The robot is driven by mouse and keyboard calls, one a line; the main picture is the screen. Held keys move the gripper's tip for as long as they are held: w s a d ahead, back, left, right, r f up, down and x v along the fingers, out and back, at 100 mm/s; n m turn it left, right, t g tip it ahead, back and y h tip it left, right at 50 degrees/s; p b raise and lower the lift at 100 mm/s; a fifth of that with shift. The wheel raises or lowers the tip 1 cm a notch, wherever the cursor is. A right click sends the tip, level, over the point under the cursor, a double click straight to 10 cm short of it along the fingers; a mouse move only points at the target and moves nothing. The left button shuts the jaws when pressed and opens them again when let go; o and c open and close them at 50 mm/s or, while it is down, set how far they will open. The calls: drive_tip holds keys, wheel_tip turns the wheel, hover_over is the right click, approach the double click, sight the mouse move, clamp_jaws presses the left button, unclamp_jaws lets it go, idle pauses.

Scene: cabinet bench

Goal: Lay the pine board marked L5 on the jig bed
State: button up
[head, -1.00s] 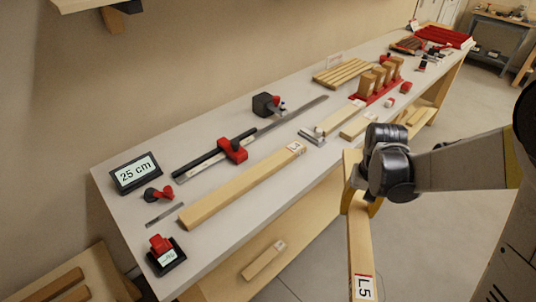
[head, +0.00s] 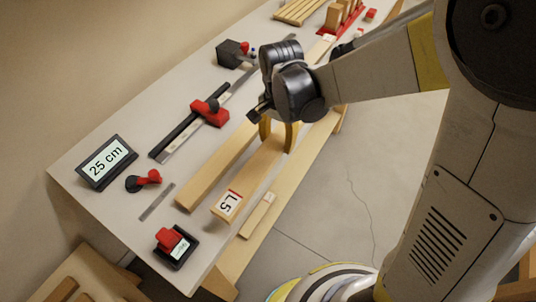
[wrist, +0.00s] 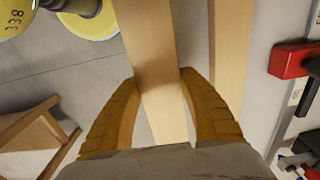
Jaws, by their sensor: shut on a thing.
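The pine board marked L5 (head: 248,182) is held by my gripper (head: 278,133), with the yellow fingers closed around its sides. Its labelled end points toward the lower left in the head view. It lies roughly parallel to another pale board (head: 212,168) near the bench's front edge; whether it touches anything below is unclear. In the wrist view the held board (wrist: 145,45) runs up between the fingertips (wrist: 158,78). A rail with a red stop (head: 209,112) is fixed farther back on the bench. I cannot tell which surface is the jig bed.
A display reading 25 cm (head: 106,162), a red-handled clamp (head: 146,180) and a small red-topped device (head: 173,247) stand at the bench's near end. Open floor (head: 345,200) lies right of the bench.

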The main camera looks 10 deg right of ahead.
drive_tip(key=shift+a+f, duration=0.55)
drive_tip(key=shift+a, duration=0.35)
drive_tip(key=shift+a+f, duration=0.1)
drive_tip(key=shift+f, duration=0.1)
wheel_tip(320, 180, down, 4)
drive_tip(key=shift+w+r+b, duration=0.1)
drive_tip(key=shift+b, duration=1.1)
drive_tip(key=shift+r, duration=0.1)
drive_tip(key=o, duration=1)
drive_tip(key=shift+f, duration=0.2)
drive_tip(key=o, duration=0.3)
drive_tip(key=shift+o, duration=0.2)
drive_tip(key=shift+r, duration=0.1)
